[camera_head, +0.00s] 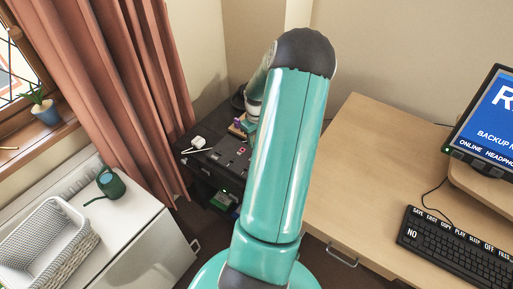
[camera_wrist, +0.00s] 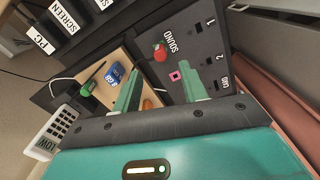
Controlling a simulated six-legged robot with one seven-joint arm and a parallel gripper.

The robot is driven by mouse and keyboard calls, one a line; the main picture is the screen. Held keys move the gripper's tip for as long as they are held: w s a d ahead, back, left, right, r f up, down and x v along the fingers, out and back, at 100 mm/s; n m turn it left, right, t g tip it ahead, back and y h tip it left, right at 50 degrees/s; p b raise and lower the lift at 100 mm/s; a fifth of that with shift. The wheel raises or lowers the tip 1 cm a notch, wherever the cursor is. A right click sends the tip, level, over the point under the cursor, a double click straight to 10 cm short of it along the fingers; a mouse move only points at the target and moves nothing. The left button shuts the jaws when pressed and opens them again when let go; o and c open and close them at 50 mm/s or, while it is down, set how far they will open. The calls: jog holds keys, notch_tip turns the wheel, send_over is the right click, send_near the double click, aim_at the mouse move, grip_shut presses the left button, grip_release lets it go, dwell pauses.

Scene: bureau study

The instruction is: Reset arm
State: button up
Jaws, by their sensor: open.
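My teal arm (camera_head: 285,150) rises through the middle of the head view and bends at a dark joint, then reaches down toward a dark unit in the corner. In the wrist view my gripper (camera_wrist: 161,86) is open, with its two green fingers apart and nothing between them. It is over the dark panel (camera_wrist: 205,38) marked SOUND, 1 and 2. A red knob (camera_wrist: 160,53) and a pink-rimmed socket (camera_wrist: 175,76) show near the fingers. In the head view the arm hides the gripper's tips.
A wooden tray (camera_wrist: 98,69) beside the fingers holds a blue GB stick (camera_wrist: 114,74) and a green-handled tool (camera_wrist: 89,87). In the head view, a desk (camera_head: 365,150) with a keyboard (camera_head: 458,248) is right; a white cabinet (camera_head: 150,225) with a basket (camera_head: 45,245) is left.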

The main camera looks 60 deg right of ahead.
notch_tip(320, 180, up, 5)
jog(key=shift+r, duration=0.2)
